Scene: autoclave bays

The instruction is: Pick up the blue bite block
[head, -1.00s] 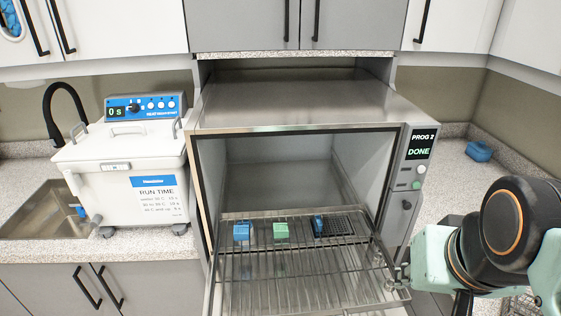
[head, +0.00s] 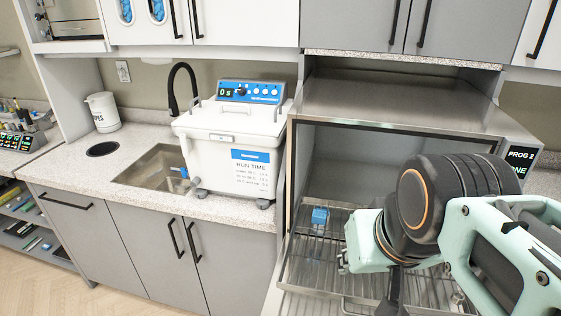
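A small blue block (head: 320,215), which looks like the blue bite block, sits at the back left of the wire rack (head: 325,272) in front of the open chamber. My arm, mint green and black, crosses the right side of the head view and hides the middle and right of the rack. The other small blocks seen on the rack earlier are hidden behind it. My gripper's fingers are not visible; only my arm links and a dark part below them at the bottom edge show.
The steel autoclave (head: 400,98) stands open with its rack extended at counter height. A white ultrasonic cleaner (head: 232,150) stands to its left, then a sink (head: 152,168) with a black faucet (head: 176,95) and a white container (head: 103,112). Floor is clear at lower left.

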